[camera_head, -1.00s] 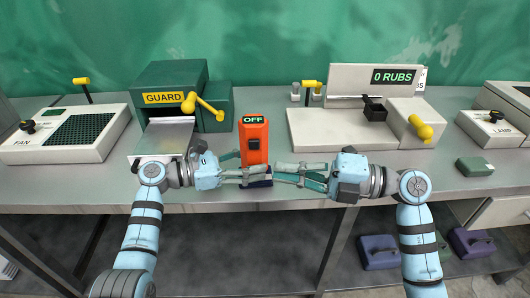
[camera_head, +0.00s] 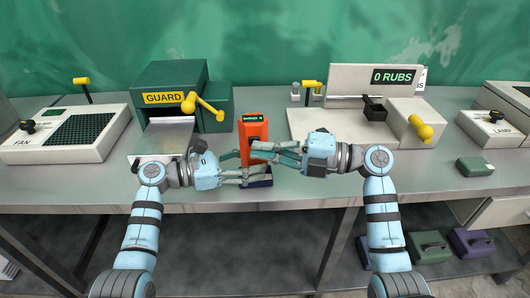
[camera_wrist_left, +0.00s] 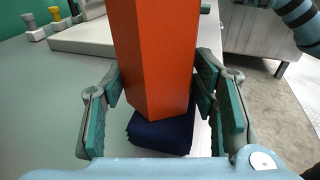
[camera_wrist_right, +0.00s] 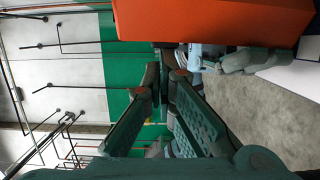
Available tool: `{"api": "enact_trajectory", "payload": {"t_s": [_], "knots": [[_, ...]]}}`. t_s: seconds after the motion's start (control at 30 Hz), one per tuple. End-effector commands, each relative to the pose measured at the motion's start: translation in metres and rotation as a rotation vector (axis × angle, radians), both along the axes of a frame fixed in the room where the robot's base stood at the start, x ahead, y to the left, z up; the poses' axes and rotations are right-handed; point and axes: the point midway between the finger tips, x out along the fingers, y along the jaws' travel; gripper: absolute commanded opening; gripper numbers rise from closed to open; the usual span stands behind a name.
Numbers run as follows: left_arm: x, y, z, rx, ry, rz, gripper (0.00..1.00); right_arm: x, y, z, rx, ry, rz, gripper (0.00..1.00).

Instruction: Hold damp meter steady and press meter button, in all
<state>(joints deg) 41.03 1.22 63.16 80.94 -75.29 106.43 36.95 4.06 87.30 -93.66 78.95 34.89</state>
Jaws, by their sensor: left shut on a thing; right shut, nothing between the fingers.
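The damp meter (camera_head: 254,131) is an orange upright box near the table's front edge. Its screen shows green text too small to read surely. It stands over a dark blue block (camera_head: 263,181), also seen in the left wrist view (camera_wrist_left: 160,138). My left gripper (camera_head: 243,171) is shut on the meter low down, one finger on each side in the left wrist view (camera_wrist_left: 160,88). My right gripper (camera_head: 254,149) is shut and empty, its fingertips at the meter's front, hiding part of it. The right wrist view shows the closed fingers (camera_wrist_right: 163,82) close to the orange body; the button is hidden.
A green GUARD machine (camera_head: 172,80) stands behind left, and a white rub counter (camera_head: 345,80) reading 0 RUBS behind right. A FAN unit (camera_head: 90,149) is far left, a LAMP unit (camera_head: 490,130) far right. A small green block (camera_head: 474,166) lies at right.

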Motion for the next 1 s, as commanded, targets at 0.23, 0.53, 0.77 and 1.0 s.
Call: {"api": "enact_trajectory", "payload": {"t_s": [0.23, 0.53, 0.77, 1.0], "knots": [[-0.001, -0.001, 0.0, 0.0, -0.003, -0.005, 0.38, 0.004, 0.0, -0.001, -0.001, 0.002, -0.004, 0.0], [-0.001, -0.001, 0.001, -0.001, -0.003, -0.006, 0.36, -0.014, 0.0, -0.001, -0.001, -0.001, -0.003, 0.0], [-0.001, -0.001, 0.001, -0.001, -0.002, -0.004, 0.36, -0.044, -0.031, -0.002, -0.007, 0.002, -0.005, 0.0], [-0.001, -0.001, 0.001, -0.001, -0.002, -0.003, 0.36, -0.056, -0.081, -0.001, -0.005, 0.002, -0.004, 0.0]]}}
